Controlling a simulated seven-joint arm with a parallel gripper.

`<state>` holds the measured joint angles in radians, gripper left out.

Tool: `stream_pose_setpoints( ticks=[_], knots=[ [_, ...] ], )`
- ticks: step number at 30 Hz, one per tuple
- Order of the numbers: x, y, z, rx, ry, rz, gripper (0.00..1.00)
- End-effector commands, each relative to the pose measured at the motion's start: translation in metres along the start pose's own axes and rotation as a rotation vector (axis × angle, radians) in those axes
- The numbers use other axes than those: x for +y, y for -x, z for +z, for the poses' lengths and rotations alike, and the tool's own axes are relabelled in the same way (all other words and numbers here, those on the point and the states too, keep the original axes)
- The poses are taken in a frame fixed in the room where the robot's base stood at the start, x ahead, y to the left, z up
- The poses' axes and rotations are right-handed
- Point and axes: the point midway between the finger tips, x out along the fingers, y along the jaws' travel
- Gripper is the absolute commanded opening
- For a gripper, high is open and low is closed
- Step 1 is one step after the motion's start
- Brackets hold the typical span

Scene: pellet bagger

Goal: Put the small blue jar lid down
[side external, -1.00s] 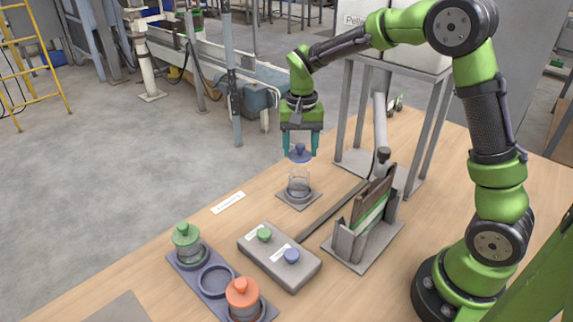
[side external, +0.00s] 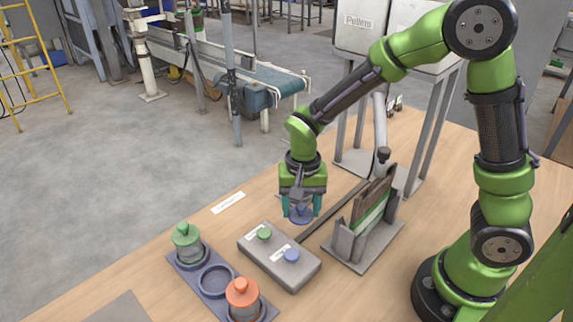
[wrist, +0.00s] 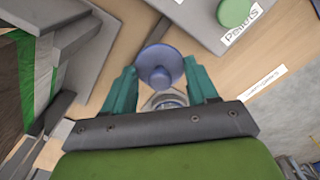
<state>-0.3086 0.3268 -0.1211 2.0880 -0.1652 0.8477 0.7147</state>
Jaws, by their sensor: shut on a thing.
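The small blue jar lid (side external: 300,218) is held between the teal fingers of my gripper (side external: 301,208) by its knob, just short of the grey button box. In the wrist view the round lid (wrist: 156,53) sits level between the fingertips of my gripper (wrist: 159,72). A clear jar (wrist: 165,101) shows partly past the lid, between the fingers; the lid is not over it. In the side view my gripper hides the jar and its pad. How high the lid is above the table cannot be told exactly.
The grey box (side external: 268,268) with a green and a blue button lies in front. A dark rack (side external: 188,272) holds a green-lidded jar (side external: 187,238), an empty ring and an orange-lidded jar (side external: 242,296). A grey stand (side external: 352,248) with upright panels is close on the right.

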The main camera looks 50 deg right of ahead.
Motion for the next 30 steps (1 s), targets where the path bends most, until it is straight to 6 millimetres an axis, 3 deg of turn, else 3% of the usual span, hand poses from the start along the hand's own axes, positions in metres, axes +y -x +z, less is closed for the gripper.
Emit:
stream_pose_setpoints(
  ticks=[9,15,25,30],
  knots=[
    [-0.069,-0.009,-0.046,-0.001,-0.001,0.002,0.3],
    [-0.103,-0.013,-0.069,-0.001,-0.001,0.001,0.3],
    [-0.123,-0.014,-0.081,-0.002,-0.001,0.001,0.3],
    [-0.122,-0.04,-0.081,-0.004,0.0,0.005,0.3]
  ],
)
